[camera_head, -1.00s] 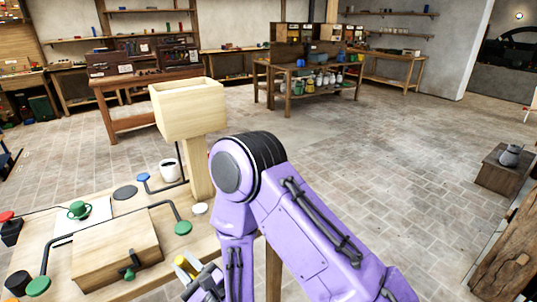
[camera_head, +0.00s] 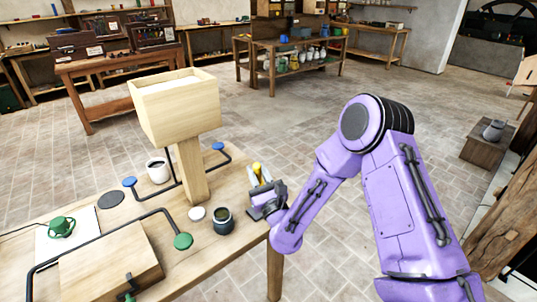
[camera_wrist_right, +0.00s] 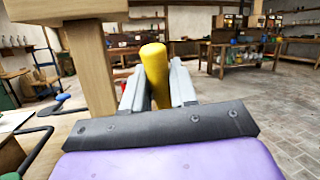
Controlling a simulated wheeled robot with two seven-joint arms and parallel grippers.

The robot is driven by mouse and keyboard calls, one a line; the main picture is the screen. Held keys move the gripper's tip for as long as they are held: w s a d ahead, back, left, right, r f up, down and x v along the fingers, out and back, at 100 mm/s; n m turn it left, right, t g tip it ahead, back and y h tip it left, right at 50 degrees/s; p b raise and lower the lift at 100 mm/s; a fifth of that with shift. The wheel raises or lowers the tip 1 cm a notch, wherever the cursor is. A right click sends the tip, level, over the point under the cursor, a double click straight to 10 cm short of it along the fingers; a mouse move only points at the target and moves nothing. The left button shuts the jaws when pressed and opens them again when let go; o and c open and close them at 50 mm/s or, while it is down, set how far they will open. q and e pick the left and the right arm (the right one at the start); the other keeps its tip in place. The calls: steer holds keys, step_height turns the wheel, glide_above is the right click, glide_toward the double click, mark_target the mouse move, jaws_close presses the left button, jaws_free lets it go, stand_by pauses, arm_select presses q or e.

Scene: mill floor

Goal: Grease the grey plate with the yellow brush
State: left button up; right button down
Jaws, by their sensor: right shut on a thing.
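My right gripper (camera_head: 262,188) is shut on the yellow brush (camera_head: 257,168), over the table's right edge. In the right wrist view the brush's yellow upright end (camera_wrist_right: 153,75) stands between the two grey fingers (camera_wrist_right: 157,88); its lower end is hidden. A dark grey flat round plate (camera_head: 110,199) lies on the table, left of the wooden post and well apart from the brush. A small dark pot (camera_head: 222,221) stands left of and nearer than the gripper. My left gripper is not in view.
A wooden box on a post (camera_head: 185,105) rises between plate and gripper. A white mug (camera_head: 157,170), a white disc (camera_head: 197,213), a green disc (camera_head: 183,241) on a black pipe and a wooden block (camera_head: 110,265) crowd the table (camera_head: 225,262).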

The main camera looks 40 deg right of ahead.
steer(key=w+d+r+m+h, duration=0.1)
steer(key=d+r, duration=0.1)
steer(key=d, duration=0.3)
steer(key=f+b, duration=0.2)
steer(key=f, duration=0.1)
steer(key=f+b, duration=0.1)
steer(key=f, duration=0.1)
steer(key=shift+w+a+f+b, duration=0.15)
steer(key=shift+a+b, duration=0.2)
